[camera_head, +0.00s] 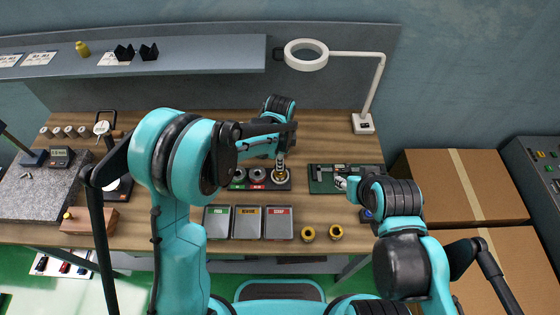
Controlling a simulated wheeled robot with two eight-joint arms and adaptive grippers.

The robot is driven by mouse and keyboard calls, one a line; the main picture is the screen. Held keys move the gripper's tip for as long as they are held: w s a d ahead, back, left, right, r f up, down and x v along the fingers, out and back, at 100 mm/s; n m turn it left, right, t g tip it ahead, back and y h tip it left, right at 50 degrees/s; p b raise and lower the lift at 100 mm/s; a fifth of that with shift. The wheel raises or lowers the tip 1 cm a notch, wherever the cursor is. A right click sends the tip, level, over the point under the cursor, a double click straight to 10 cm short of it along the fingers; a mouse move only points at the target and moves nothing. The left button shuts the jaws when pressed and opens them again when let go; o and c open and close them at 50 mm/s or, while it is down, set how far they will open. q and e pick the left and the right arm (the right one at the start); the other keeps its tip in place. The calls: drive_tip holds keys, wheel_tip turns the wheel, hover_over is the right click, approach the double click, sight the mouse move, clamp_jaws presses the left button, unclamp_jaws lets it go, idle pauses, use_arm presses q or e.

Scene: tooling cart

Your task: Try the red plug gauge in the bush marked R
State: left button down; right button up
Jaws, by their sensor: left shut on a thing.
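A dark block (268,186) on the bench holds a row of round metal bushes, with a green and a red label on its front edge. The left bush (239,174) and middle bush (258,174) show; any letters are too small to read. My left gripper (281,160) points down over the right end of the block, shut on a slim gauge that it mostly hides. The gauge's colour is not clear. It is at the right-hand brassy bush (279,176); I cannot tell whether it is inside. My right gripper (345,184) is beside a green board; its finger opening is unclear.
The green board (318,183) carries small parts. Three grey trays (247,231) with coloured labels lie in front of the block. Two yellow rings (308,233) lie right of them. A ring lamp (363,122) stands behind; a granite plate (40,195) is at left.

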drive_tip(key=shift+f+b, duration=0.95)
idle(5.9)
drive_tip(key=shift+r, duration=0.1)
idle(1.0)
